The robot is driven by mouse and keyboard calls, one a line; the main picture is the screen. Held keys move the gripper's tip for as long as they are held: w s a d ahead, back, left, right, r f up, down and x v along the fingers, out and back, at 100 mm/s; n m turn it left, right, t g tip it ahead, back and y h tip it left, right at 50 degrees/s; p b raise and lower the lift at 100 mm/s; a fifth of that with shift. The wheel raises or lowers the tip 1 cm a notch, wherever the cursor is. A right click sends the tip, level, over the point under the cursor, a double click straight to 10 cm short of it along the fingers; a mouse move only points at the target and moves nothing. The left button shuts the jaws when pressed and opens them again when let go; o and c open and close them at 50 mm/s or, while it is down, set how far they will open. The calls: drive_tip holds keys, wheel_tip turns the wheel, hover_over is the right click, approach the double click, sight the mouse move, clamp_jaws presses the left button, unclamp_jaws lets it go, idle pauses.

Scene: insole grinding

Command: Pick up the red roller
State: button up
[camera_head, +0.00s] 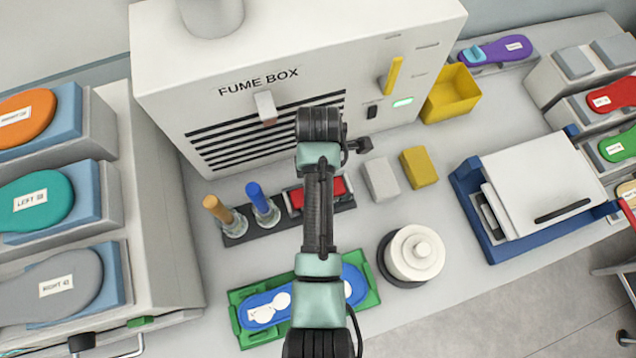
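A red, block-like piece (333,189) lies on the dark rack (236,239) in front of the fume box, at the rack's right end. It is the likeliest red roller, but my arm crosses over it and hides its middle, so its full shape is unclear. My gripper's fingers cannot be made out.
The fume box (300,50) stands behind. A green tray (371,294) with a blue insole lies in front, partly under my arm. A white round container (415,253), grey block (381,179), yellow block (418,167) and blue-and-white machine (540,180) stand right. Insole shelves (165,240) stand left.

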drive_tip(key=shift+f, duration=0.4)
drive_tip(key=shift+c, duration=0.2)
clamp_jaws()
drive_tip(key=shift+r, duration=0.2)
drive_tip(key=shift+w+r, duration=0.1)
drive_tip(key=shift+r, duration=0.2)
wheel_tip(320, 180, up, 9)
drive_tip(key=shift+r, duration=0.1)
